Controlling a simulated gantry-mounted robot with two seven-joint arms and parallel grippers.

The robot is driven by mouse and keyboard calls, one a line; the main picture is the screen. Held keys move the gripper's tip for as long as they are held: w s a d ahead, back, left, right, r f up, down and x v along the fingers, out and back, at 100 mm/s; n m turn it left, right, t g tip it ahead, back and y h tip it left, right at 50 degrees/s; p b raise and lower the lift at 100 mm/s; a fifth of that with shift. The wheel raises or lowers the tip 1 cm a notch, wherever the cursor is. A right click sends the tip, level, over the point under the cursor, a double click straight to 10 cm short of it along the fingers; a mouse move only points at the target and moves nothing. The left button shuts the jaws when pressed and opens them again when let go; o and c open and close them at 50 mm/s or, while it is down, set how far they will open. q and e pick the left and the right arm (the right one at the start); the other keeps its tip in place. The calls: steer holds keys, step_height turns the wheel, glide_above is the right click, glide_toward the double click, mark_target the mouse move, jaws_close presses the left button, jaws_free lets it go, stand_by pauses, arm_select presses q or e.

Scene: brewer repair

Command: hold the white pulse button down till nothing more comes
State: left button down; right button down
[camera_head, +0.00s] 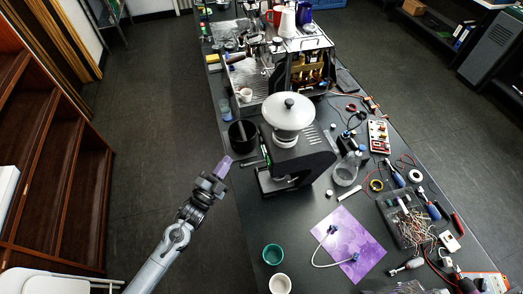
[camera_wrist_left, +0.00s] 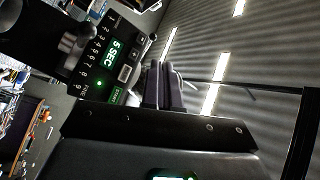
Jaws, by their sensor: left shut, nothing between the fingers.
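The coffee grinder (camera_head: 318,158), black with a white round hopper lid (camera_head: 290,112), stands upright on the dark bench. Its front panel (camera_wrist_left: 100,60) fills the upper left of the left wrist view, with a green display reading "5 SEC", a column of numbers and a lit green dot. A small pale square button (camera_wrist_left: 125,74) sits below the display; I cannot read whether it is the pulse button. My left gripper (camera_head: 224,165) is shut and empty, to the left of the grinder and apart from it. Its fingers (camera_wrist_left: 165,86) show just right of the panel. My right gripper is not in view.
A black round container (camera_head: 243,136) stands left of the grinder, near the bench edge. An espresso machine (camera_head: 262,80) is behind. A glass flask (camera_head: 346,170), a purple mat (camera_head: 348,246), two cups and many tools lie to the right and front.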

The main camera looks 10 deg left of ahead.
mark_target(265, 150)
arm_select(q)
steer(key=shift+w+d+r, duration=0.1)
steer(key=shift+w+r, duration=0.2)
steer(key=shift+r, duration=0.1)
steer(key=shift+d, duration=0.15)
steer(key=w+d+b, duration=0.2)
steer(key=w+d, duration=0.2)
steer(key=d, duration=0.3)
steer(key=shift+w+d+b, duration=0.2)
steer(key=shift+b, duration=0.15)
steer(key=shift+d, duration=0.15)
stand_by(2.0)
steer(key=shift+w+d, duration=0.2)
steer(key=shift+d, duration=0.05)
steer(key=shift+w+d, duration=0.15)
steer(key=shift+d, duration=0.15)
stand_by(3.7)
